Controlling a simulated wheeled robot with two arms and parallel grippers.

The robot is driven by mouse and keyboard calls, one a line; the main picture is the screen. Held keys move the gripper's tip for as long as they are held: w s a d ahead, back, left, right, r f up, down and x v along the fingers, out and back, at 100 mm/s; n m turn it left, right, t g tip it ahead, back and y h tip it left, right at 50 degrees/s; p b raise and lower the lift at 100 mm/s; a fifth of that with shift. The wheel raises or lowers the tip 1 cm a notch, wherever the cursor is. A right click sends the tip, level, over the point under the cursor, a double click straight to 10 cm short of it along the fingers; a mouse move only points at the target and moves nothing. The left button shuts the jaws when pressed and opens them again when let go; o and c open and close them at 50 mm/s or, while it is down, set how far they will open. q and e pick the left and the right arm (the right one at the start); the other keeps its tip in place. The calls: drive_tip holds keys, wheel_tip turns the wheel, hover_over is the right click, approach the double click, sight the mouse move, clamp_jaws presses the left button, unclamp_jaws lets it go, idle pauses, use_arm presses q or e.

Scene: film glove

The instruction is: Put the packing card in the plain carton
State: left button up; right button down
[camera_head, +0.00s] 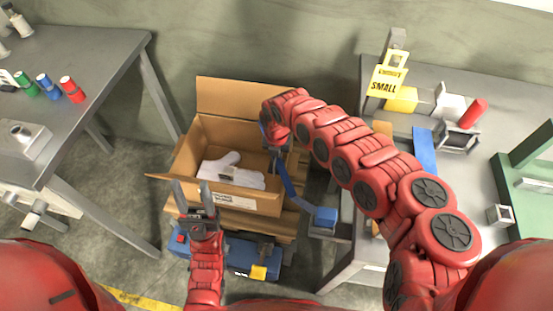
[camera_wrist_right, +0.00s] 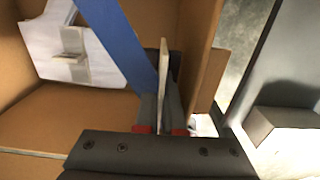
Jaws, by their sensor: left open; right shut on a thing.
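The plain carton (camera_head: 237,97) stands open in the middle, its flaps up or spread. A white glove-like thing (camera_head: 218,162) lies inside it. My right gripper (camera_head: 277,163) reaches in at the carton's right side. In the wrist view it is shut on a thin pale card (camera_wrist_right: 166,75), seen edge-on and upright, beside the carton's side wall (camera_wrist_right: 197,60). I take this as the packing card; its faces are hidden. Whether it touches the carton is unclear. My left gripper (camera_head: 193,190) is open and empty, just in front of the carton's front flap.
A blue strip (camera_head: 291,188) runs at the carton's right side, with a blue block (camera_head: 325,216) at its lower end. The right bench (camera_head: 500,100) holds a yellow "SMALL" sign (camera_head: 387,82) and a red cylinder (camera_head: 474,112). The left table (camera_head: 85,45) holds coloured spools.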

drive_tip(key=shift+f+b, duration=2.5)
drive_tip(key=shift+f, duration=0.5)
drive_tip(key=c, duration=1)
unclamp_jaws()
drive_tip(key=shift+o, duration=0.2)
drive_tip(key=shift+r, duration=0.1)
wheel_tip(320, 180, up, 17)
drive_tip(key=shift+r+p, duration=0.15)
drive_tip(key=shift+p, duration=0.2)
